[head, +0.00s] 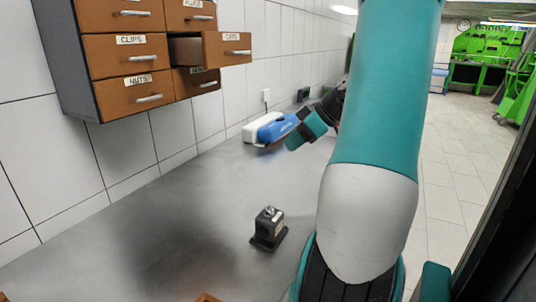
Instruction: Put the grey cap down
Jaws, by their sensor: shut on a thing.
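I cannot make out the grey cap clearly. A small black block-shaped device (268,229) with a silver knob on top and a pale label stands upright on the bench, nearer to me and apart from my gripper.
The grey bench (130,240) is largely bare at the left and front. A wall cabinet (70,60) has labelled brown drawers; the CAPS drawer (227,48) is pulled out. My arm hides the bench's right part.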

